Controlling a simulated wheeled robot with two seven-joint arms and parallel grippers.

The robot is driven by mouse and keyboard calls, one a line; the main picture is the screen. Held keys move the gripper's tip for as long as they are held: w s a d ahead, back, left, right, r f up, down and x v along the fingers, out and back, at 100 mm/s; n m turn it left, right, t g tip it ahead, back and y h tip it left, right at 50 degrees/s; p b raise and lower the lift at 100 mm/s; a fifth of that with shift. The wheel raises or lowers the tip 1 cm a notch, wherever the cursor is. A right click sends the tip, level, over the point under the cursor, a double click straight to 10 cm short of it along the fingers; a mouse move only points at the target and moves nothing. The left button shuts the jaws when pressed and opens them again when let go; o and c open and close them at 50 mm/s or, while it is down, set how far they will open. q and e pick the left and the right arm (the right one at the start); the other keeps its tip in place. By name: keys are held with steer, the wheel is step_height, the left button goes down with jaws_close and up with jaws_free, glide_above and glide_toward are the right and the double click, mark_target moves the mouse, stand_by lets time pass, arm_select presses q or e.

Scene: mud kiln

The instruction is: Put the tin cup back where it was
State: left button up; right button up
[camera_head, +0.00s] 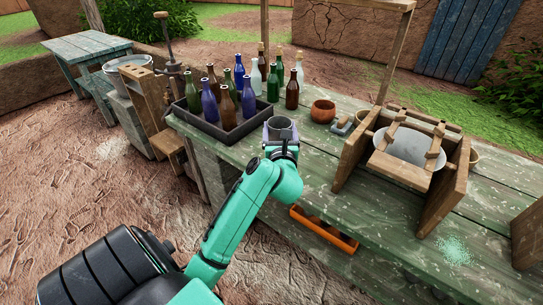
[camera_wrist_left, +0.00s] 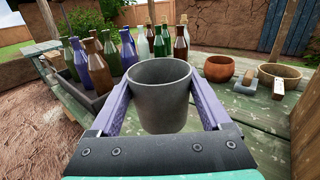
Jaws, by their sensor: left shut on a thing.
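The tin cup (camera_wrist_left: 158,98) is a grey metal cup, upright and open at the top. My left gripper (camera_wrist_left: 160,108) has its two purple fingers on either side of the cup and is shut on it. In the head view the cup (camera_head: 280,127) shows at the end of my left gripper (camera_head: 281,136), over the green worktable (camera_head: 315,155), just right of the bottle tray. I cannot tell whether its base touches the table. My right gripper is not in view.
A dark tray (camera_head: 226,133) of several glass bottles stands left of the cup. A wooden frame (camera_head: 448,190) around a metal basin (camera_head: 405,146) stands farther right.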

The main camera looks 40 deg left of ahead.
arm_select(q)
steer(key=w+a+r+n+g+y+b, duration=0.1)
steer(key=w+a+r+g+y+b, duration=0.1)
steer(key=w+a+r, duration=0.5)
steer(key=shift+t+h, duration=0.3)
steer(key=shift+t, duration=0.1)
steer(key=f+b, duration=0.1)
steer(key=f, duration=0.4)
steer(key=s+f+b, duration=0.1)
steer(key=f, duration=0.5)
steer(key=s+f+b, duration=0.1)
steer(key=f, duration=0.5)
steer(key=shift+s+a+f, duration=0.1)
steer(key=shift+a+f, duration=0.05)
steer(key=shift+f, duration=0.05)
